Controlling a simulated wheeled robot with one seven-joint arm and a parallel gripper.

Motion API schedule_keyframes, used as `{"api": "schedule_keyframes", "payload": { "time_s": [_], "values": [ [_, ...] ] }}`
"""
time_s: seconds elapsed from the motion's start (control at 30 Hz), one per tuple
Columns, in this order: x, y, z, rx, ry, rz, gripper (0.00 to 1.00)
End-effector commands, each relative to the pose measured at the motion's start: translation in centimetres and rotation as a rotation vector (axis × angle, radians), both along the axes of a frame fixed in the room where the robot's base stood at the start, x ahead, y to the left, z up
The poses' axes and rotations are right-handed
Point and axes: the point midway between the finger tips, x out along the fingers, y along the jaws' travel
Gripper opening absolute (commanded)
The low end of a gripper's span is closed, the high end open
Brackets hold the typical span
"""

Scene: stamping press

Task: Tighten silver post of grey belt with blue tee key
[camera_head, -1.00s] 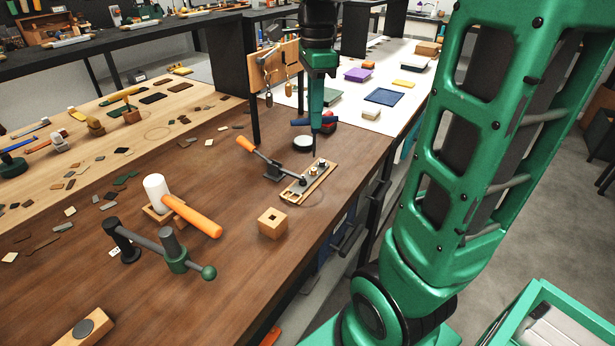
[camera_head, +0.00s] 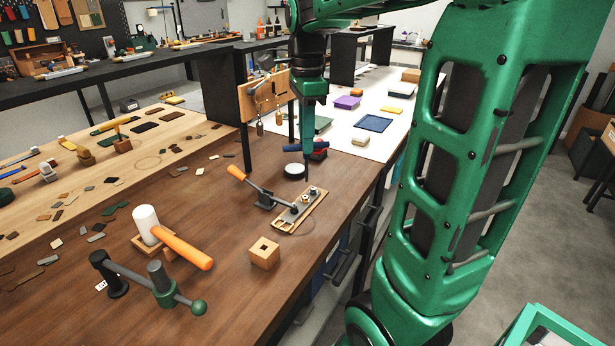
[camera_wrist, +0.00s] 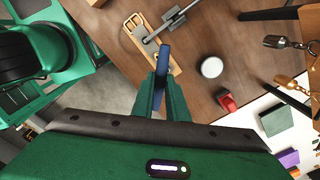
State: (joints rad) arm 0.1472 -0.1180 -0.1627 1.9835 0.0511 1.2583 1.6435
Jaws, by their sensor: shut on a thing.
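My gripper (camera_head: 310,135) is shut on the blue tee key (camera_head: 294,149), gripping its crossbar. The key's dark shaft points down, its tip seemingly in the air beyond the far end of a wooden board (camera_head: 283,229). The grey belt (camera_head: 290,217) lies on this board, with small posts on it; a silver-looking post (camera_head: 313,189) is near the far end. In the wrist view, the blue crossbar (camera_wrist: 162,63) sits between my fingers (camera_wrist: 160,95) and overlaps the board (camera_wrist: 172,64). I cannot tell whether the shaft touches anything.
An orange-handled lever (camera_head: 237,173) reaches over the board's side. A white round puck (camera_head: 294,171) and a red object (camera_head: 319,152) stand beyond it. A wooden block (camera_head: 264,253) and mallet (camera_head: 182,245) are nearer. A panel with hanging tools (camera_head: 263,100) stands behind.

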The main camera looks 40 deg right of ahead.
Motion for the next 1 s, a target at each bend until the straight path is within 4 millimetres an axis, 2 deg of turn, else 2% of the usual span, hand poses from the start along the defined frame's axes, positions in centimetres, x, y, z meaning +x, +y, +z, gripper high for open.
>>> {"api": "schedule_keyframes", "payload": {
  "time_s": [0.13,0.3,0.67,1.0],
  "values": [
    [0.8,-2.2,0.9,0.002,0.004,-0.008,0.00],
    [1.2,-3.4,1.4,0.003,0.006,-0.007,0.00],
    [1.2,-3.3,1.3,0.003,0.006,-0.005,0.00],
    [1.2,-3.3,-1.4,0.004,0.008,-0.006,0.00]
  ]
}}
